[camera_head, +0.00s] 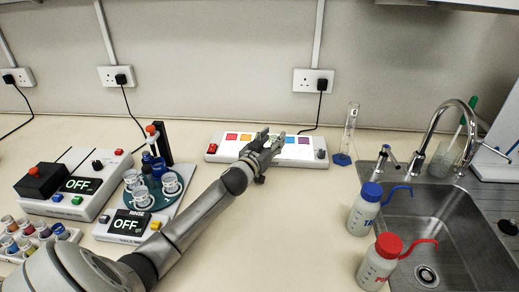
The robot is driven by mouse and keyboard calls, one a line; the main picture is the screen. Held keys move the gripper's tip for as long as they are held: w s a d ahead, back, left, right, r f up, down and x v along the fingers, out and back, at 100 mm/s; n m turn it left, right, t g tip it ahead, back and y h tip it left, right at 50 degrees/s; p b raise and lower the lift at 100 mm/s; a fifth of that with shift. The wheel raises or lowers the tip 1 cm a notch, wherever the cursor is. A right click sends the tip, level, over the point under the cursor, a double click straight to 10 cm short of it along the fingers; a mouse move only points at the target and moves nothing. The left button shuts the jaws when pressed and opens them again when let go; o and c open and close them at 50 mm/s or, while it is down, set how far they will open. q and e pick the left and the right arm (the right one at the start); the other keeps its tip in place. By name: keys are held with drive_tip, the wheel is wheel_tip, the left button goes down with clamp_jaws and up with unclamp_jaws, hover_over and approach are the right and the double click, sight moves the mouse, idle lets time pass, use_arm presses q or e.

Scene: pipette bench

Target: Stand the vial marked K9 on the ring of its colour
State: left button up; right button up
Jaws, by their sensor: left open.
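Several small vials with coloured caps (43,231) stand in a white rack at the lower left. Their marks are too small to read, so I cannot tell which is K9. A white panel (226,155) at the back centre carries a row of coloured patches, among them red, orange, blue and purple. I cannot make out any coloured rings. My left gripper (268,138) is open at the panel and hides the middle of its row. I see nothing between its fingers. My right gripper is not in view.
Two devices reading OFF (82,185) stand at the left, one labelled RINSE with a round green tray of cups. A measuring cylinder (350,130) stands right of the panel. Blue-capped (363,216) and red-capped (376,268) bottles stand beside the sink (450,240). The centre front bench is clear.

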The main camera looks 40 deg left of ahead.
use_arm(q)
drive_tip(key=s+p, duration=0.1)
drive_tip(key=s, duration=0.2)
drive_tip(key=s+p, duration=0.1)
drive_tip(key=s, duration=0.1)
drive_tip(key=s+d, duration=0.1)
drive_tip(key=s, duration=0.2)
drive_tip(key=shift+s+p, duration=0.35)
drive_tip(key=shift+p, duration=0.05)
drive_tip(key=shift+s+d+r, duration=0.1)
drive_tip(key=shift+s, duration=0.6)
drive_tip(key=shift+r, duration=0.15)
